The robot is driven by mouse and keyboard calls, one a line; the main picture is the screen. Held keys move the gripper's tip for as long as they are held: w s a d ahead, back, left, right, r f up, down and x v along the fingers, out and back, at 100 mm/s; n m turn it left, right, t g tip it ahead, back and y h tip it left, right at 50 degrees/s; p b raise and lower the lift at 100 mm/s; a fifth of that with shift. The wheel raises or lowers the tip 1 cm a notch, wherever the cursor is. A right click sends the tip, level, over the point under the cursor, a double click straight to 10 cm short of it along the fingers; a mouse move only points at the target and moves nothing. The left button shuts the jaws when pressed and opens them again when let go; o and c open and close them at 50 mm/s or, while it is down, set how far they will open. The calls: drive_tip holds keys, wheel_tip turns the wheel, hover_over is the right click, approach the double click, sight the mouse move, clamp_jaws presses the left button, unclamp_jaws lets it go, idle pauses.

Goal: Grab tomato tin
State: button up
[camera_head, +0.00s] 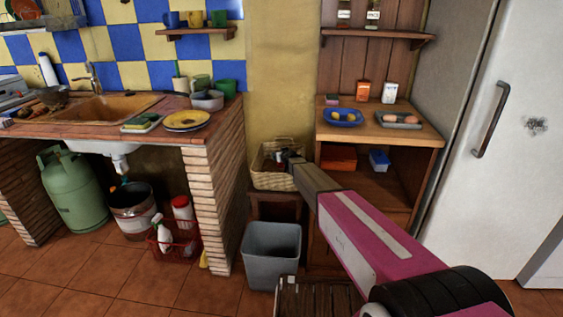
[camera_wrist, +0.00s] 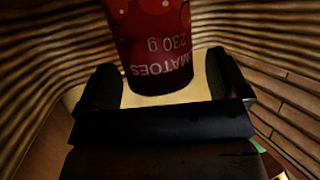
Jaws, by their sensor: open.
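The tomato tin (camera_wrist: 152,35) is dark red with white lettering, "TOMATOES 230 g", upside down in the wrist view. It stands inside a woven basket (camera_wrist: 38,75), which shows in the head view as a light wicker basket (camera_head: 272,181) on a small stand between the counters. My gripper (camera_wrist: 162,72) is open, with one dark finger on each side of the tin's near end. I cannot tell whether either finger touches it. In the head view my gripper (camera_head: 291,160) reaches into the basket, and the tin is not clearly visible there.
A grey bin (camera_head: 271,252) stands on the floor below the basket. The brick side of the sink counter (camera_head: 215,190) is on the left. A wooden shelf unit (camera_head: 425,140) with a blue bowl (camera_head: 343,117) is close on the right, beside the white fridge (camera_head: 510,190).

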drive_tip(key=c, duration=1.2)
drive_tip(key=shift+r, duration=0.15)
